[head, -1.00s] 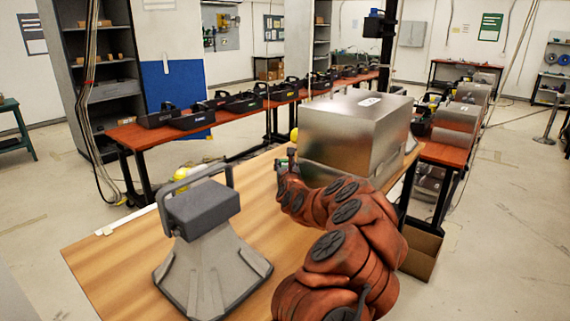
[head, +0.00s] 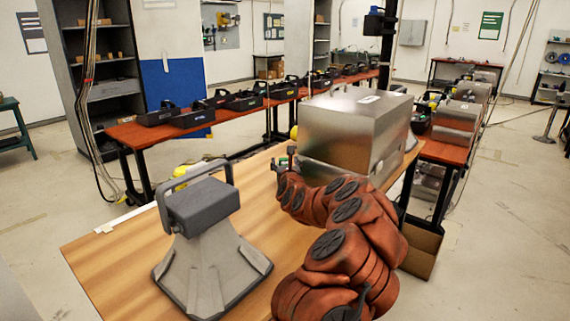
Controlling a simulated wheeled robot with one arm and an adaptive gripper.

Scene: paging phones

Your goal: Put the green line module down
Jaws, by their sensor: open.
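My gripper (head: 282,163) is at the far end of my orange-covered arm, beside the left end of the large metal box (head: 350,128) and above the wooden table (head: 130,255). Its fingers are spread apart. A small greenish patch shows at the fingertips. It is too small to tell whether this is the green line module or part of my gripper. No green line module can be made out clearly on the table, and the area behind my gripper and arm is partly hidden.
A grey device with a handle on a flared base (head: 205,245) stands at the table's front left. Bare wood lies between it and my arm. Black trays (head: 195,118) line a red bench behind. More metal boxes (head: 458,118) stand at the right.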

